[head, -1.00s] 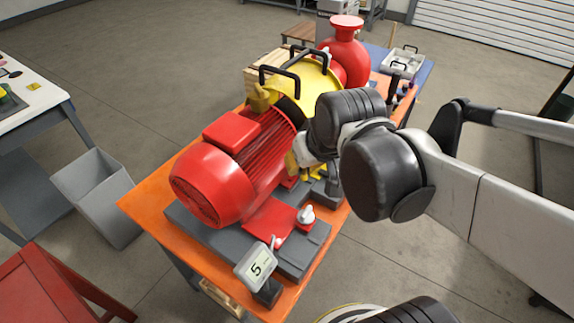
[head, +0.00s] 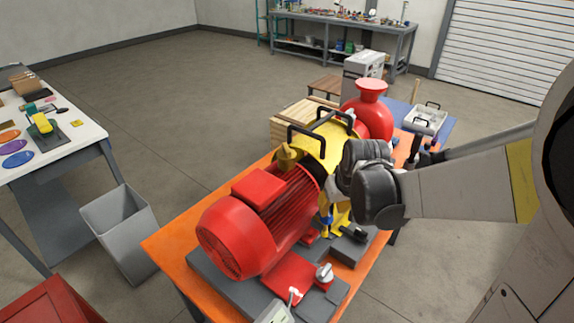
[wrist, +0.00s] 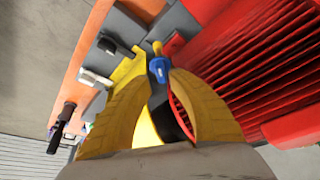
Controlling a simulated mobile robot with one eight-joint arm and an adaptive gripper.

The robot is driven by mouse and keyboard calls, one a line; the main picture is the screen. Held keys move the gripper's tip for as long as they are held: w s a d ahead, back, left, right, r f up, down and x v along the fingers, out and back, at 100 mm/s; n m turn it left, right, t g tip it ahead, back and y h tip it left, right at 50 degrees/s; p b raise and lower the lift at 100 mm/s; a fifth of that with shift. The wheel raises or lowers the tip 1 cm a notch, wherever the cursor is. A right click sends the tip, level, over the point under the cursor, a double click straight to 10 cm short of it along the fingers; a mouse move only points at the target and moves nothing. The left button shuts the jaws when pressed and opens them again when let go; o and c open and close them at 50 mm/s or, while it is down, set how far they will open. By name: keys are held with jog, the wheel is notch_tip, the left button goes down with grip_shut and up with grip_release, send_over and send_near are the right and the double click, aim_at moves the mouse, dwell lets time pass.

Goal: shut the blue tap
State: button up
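The blue tap (wrist: 159,68) shows in the wrist view just beyond my fingertips, with a small yellow piece at its far end. In the head view only a small blue patch of the tap (head: 326,221) shows, low beside the red motor (head: 255,222). My gripper (wrist: 158,82) has two curved yellow fingers, apart, with a dark gap between them. The tips lie close to either side of the tap's near end; I cannot tell whether they touch it. In the head view my wrist largely hides the fingers.
The finned motor fills the right of the wrist view. A yellow guard with black handles (head: 322,140) and a red pump (head: 368,110) stand behind it on the orange table (head: 172,240). A grey bin (head: 120,232) stands left. Open floor lies around the table.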

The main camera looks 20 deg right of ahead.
aim_at(327, 217)
jog(key=b+x, duration=0.1)
jog(key=x, duration=0.4)
grip_shut()
jog(key=shift+a+m+h+b, duration=0.15)
jog(key=shift+m+h+b, duration=0.35)
jog(key=shift+m, duration=1.1)
grip_release()
jog(key=shift+n, duration=0.3)
